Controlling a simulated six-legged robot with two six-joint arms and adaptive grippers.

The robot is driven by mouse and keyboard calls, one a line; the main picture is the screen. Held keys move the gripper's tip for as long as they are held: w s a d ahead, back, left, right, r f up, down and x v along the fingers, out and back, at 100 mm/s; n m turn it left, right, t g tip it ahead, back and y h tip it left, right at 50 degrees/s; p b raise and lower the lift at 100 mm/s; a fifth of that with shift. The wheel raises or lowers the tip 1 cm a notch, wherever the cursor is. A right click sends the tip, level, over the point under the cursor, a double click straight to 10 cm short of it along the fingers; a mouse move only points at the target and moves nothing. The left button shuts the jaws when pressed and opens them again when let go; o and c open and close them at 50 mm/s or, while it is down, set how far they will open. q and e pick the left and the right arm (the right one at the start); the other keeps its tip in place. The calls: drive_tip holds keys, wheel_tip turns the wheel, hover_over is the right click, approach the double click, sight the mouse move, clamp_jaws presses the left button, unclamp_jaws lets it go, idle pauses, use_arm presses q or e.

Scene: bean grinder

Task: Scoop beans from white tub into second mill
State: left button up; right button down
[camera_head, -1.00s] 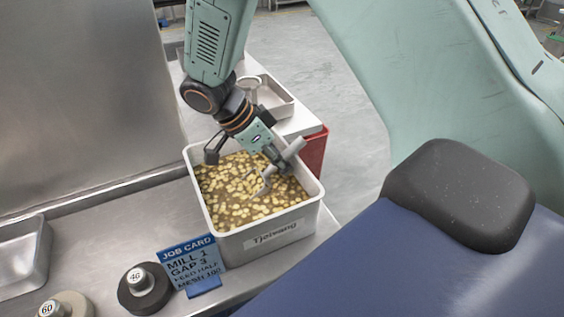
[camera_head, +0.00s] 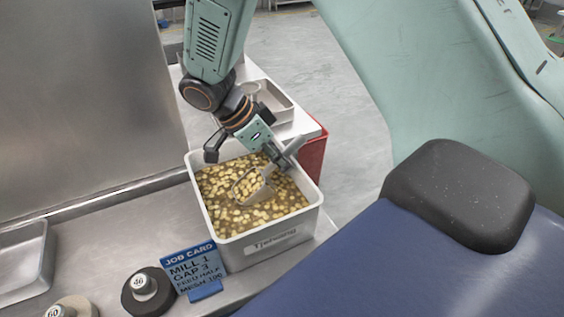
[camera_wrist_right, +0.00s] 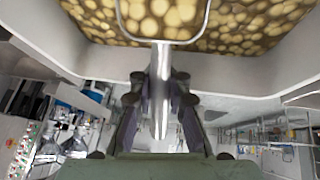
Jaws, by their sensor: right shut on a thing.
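A white tub (camera_head: 268,248) with a paper label stands on the steel counter, holding pale beans in brownish liquid. My right gripper (camera_head: 276,152) is above the tub's far right part, shut on the handle of a metal scoop (camera_head: 253,187). The scoop's bowl is at the bean surface and carries beans. In the right wrist view the handle (camera_wrist_right: 161,90) runs between the fingers, and the tub's rim (camera_wrist_right: 250,72) crosses behind it. I see no mill that I can make out. My left gripper is not in view.
A blue job card (camera_head: 193,270) stands in front of the tub, reading mill 1, gap 3. A steel tray (camera_head: 22,262) lies at the left. A side table with another tray (camera_head: 277,103) and a red bin (camera_head: 313,158) are behind.

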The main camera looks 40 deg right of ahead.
drive_tip(key=shift+r+p, duration=4)
drive_tip(key=shift+r, duration=1.45)
drive_tip(key=shift+r+y+p, duration=0.35)
drive_tip(key=shift+y+p, duration=0.35)
drive_tip(key=shift+p, duration=0.1)
drive_tip(key=shift+d+r+t+y+p, duration=0.1)
drive_tip(key=shift+r+t+y+p, duration=0.2)
drive_tip(key=shift+y+p, duration=0.5)
drive_tip(key=y+p, duration=0.2)
drive_tip(key=shift+r+n+t+p, duration=0.3)
